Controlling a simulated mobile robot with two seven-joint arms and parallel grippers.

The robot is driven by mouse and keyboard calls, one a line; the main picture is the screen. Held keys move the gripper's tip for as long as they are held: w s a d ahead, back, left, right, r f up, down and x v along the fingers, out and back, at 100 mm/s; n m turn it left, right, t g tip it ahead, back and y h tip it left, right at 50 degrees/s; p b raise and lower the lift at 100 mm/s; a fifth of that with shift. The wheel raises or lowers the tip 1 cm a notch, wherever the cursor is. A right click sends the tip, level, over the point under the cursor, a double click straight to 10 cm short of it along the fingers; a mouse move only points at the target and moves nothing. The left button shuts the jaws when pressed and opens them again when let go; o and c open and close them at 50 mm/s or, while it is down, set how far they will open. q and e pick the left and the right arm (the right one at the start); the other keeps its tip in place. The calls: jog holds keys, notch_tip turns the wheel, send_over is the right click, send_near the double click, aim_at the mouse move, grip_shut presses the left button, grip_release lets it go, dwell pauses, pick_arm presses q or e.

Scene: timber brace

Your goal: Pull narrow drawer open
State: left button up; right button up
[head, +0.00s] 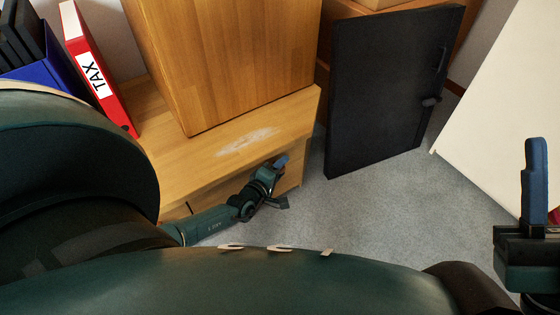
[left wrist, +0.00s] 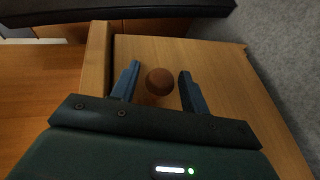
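The narrow drawer's light wooden front (left wrist: 215,70) fills much of the left wrist view. A round brown knob (left wrist: 160,82) sits on it. My left gripper (left wrist: 160,88) is open, with one blue finger on each side of the knob and a visible gap to both. In the head view my left gripper (head: 280,172) is at the front of the low wooden cabinet (head: 180,150), near its right end; the knob is hidden there. My right gripper (head: 535,180) stands upright at the right edge, away from the cabinet; its finger opening cannot be made out.
A large wooden box (head: 225,60) stands on the cabinet. A red TAX binder (head: 95,75) and a blue holder (head: 55,80) are at the left. A black door-like panel (head: 385,95) stands open to the right. Grey carpet (head: 400,200) lies clear in front; a pale panel (head: 500,110) is at right.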

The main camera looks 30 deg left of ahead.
pick_arm(q)
grip_shut()
jog(key=shift+s+d, duration=0.1)
dwell(0.4)
